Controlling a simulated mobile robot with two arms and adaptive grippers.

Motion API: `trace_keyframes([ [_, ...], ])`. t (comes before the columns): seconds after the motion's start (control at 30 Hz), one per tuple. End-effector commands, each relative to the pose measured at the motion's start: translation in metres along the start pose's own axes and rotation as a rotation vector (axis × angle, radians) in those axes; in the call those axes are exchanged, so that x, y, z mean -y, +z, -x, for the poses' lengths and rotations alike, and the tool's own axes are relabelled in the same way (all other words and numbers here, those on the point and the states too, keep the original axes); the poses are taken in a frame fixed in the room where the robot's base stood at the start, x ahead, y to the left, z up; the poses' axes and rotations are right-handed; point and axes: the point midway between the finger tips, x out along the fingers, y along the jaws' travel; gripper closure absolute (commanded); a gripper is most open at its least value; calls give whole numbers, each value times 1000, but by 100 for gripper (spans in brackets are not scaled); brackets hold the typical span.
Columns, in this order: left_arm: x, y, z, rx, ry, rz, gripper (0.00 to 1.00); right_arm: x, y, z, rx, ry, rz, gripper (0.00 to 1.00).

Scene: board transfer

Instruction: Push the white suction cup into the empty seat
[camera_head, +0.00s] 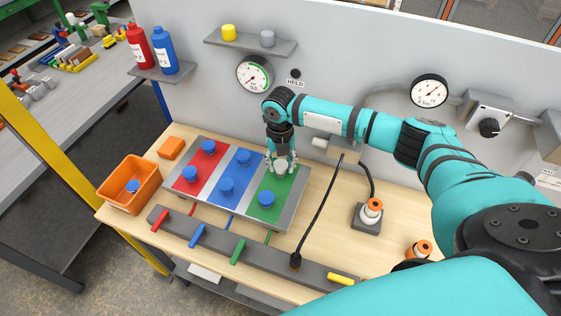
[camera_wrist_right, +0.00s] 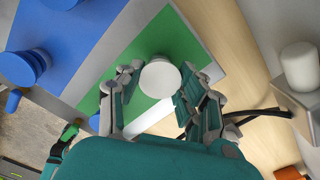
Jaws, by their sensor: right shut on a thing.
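My right gripper (camera_head: 281,164) points down over the far part of the green panel (camera_head: 264,213). It is shut on the white suction cup (camera_head: 280,167), which also shows between the fingers in the right wrist view (camera_wrist_right: 160,78). The board (camera_head: 285,221) has red, blue and green panels. Blue cups stand on it: two on red, two on blue, and one (camera_head: 266,199) on the near part of green. I cannot tell whether the white cup touches the panel; the spot under it is hidden. My left gripper is not in view.
An orange bin (camera_head: 150,192) with a blue cup (camera_head: 132,186) stands left of the board. A grey rail (camera_head: 268,255) with coloured levers runs along the front. A beige box (camera_head: 344,151) with a white cylinder (camera_head: 320,142) is close right of my gripper. A black cable hangs from it.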

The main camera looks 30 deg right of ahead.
Motion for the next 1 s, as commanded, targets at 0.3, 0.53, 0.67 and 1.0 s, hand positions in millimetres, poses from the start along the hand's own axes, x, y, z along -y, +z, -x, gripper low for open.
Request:
trace_keyframes([
  [0.3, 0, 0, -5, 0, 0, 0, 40, 0, 0, -8, -1, -1, 0, 95],
  [0.53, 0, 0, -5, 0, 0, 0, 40, 0, 0, -9, -1, -1, 1, 45],
  [0.67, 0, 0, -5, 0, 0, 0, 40, 0, 0, -9, -1, 0, 0, 36],
  [1.0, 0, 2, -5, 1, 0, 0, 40, 0, 1, 2, 2, 1, 1, 36],
])
